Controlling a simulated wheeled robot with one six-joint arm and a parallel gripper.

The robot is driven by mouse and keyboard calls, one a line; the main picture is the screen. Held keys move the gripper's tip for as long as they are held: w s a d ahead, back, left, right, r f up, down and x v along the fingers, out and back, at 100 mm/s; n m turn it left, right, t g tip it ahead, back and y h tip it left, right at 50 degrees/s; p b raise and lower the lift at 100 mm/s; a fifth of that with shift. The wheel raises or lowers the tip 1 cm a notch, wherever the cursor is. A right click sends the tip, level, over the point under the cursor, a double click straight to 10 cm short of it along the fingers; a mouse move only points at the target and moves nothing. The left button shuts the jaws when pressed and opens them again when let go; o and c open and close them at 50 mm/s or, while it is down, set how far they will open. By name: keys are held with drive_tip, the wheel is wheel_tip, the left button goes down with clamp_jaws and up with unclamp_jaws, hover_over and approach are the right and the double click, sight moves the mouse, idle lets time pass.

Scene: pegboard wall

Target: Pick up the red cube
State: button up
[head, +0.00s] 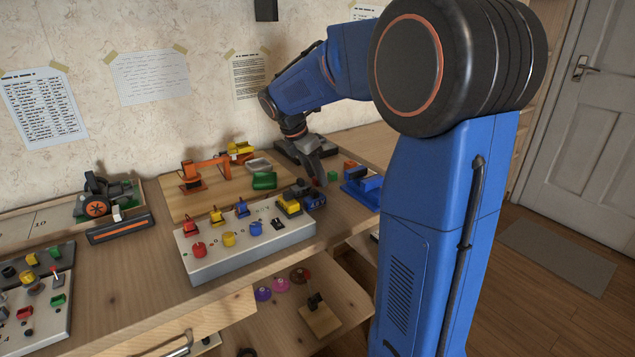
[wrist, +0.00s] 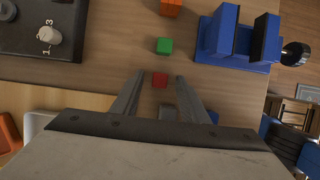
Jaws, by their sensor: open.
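I cannot tell how high the fingertips are above the table.
A blue vise-like device (wrist: 236,45) stands to the right. A dark box with a white knob (wrist: 48,35) is at upper left. A white button panel (head: 245,251) stands at the table's front.

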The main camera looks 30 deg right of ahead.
sight(315, 178)
drive_tip(key=shift+f, duration=0.15)
clamp_jaws()
wheel_tip(315, 178, up, 10)
idle(0.8)
